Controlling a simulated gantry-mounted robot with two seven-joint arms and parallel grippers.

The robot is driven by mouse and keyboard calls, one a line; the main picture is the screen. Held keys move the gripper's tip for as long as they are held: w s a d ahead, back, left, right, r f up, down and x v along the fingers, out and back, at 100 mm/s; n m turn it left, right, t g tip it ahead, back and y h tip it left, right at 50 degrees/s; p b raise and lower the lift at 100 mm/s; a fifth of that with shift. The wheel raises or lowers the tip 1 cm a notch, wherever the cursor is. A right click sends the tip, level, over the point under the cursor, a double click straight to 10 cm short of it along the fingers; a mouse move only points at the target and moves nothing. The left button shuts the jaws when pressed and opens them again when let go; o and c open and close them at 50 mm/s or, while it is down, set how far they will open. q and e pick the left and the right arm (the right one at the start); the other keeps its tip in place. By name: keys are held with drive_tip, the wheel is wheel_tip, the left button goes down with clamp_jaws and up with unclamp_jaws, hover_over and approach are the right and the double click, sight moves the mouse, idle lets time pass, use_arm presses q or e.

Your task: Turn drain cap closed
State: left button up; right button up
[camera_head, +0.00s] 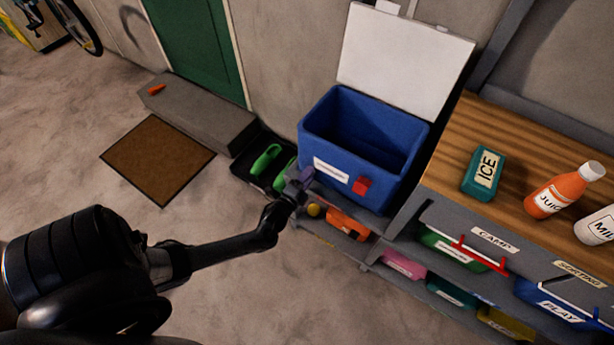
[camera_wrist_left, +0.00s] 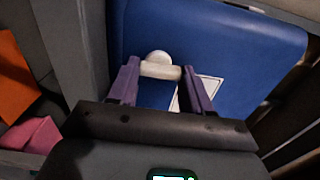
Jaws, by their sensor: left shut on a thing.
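The blue cooler (camera_head: 318,132) stands with its white lid (camera_head: 405,55) open. Its side wall fills much of the left wrist view (camera_wrist_left: 225,45). The white drain cap (camera_wrist_left: 158,70) sticks out from this wall, with a rounded part behind a short bar. My left gripper (camera_head: 304,176) is at the cooler's left side, and its purple fingers (camera_wrist_left: 161,76) are shut on the cap's bar, one at each end. In the head view the cap is hidden by the gripper. My right gripper is not in view.
A wooden counter (camera_head: 450,165) holds an ice pack (camera_head: 484,173), a juice bottle (camera_head: 560,190) and a milk bottle (camera_head: 597,226). Shelves with coloured bins (camera_head: 403,264) lie below. A black tray (camera_head: 243,168) with green shoes (camera_head: 265,158) sits left of the cooler.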

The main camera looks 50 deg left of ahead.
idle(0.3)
use_arm(q)
drive_tip(key=o, duration=1.1)
drive_tip(key=shift+c, duration=0.2)
drive_tip(key=shift+s, duration=0.1)
drive_tip(key=p+v, duration=0.2)
drive_tip(key=v, duration=0.8)
drive_tip(key=shift+s+p, duration=0.3)
drive_tip(key=shift+p, duration=0.1)
drive_tip(key=shift+d, duration=0.1)
